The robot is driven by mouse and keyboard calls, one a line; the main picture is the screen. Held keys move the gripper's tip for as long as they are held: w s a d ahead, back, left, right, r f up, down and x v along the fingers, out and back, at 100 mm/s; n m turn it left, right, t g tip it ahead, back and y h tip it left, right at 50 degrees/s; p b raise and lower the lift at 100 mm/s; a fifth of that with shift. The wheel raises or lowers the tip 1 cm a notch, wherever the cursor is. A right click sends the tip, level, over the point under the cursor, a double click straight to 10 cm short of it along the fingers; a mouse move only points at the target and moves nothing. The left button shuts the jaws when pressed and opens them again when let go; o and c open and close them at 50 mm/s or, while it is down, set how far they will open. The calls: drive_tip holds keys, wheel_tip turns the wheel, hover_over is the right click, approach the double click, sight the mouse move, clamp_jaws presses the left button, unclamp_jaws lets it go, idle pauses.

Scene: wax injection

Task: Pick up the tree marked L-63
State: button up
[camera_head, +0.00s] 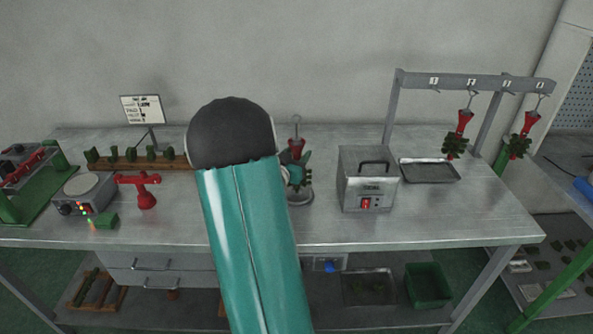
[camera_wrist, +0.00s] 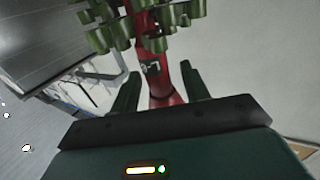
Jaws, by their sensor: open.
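In the wrist view a tree (camera_wrist: 168,52) with a red stem and green wax pieces stands between the two fingers of my gripper (camera_wrist: 159,84). The fingers are open, one on each side of the lower red stem, with no clear contact. A small dark label is on the stem, too blurred to read. In the head view this tree (camera_head: 297,145) shows upright at the bench's middle, a hook above it. My gripper (camera_head: 297,172) is at it, partly hidden behind my arm. Two more red and green trees hang at the right, one here (camera_head: 463,122) and one here (camera_head: 527,125).
A grey rack (camera_head: 470,83) with numbered hooks holds the hanging trees. A metal box with a handle (camera_head: 368,180) stands right of my gripper, and a flat tray (camera_head: 430,170) lies beyond it. A red tool (camera_head: 145,190) and a scale (camera_head: 88,190) stand at the left.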

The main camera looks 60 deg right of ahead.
clamp_jaws()
drive_tip(key=shift+r, duration=0.2)
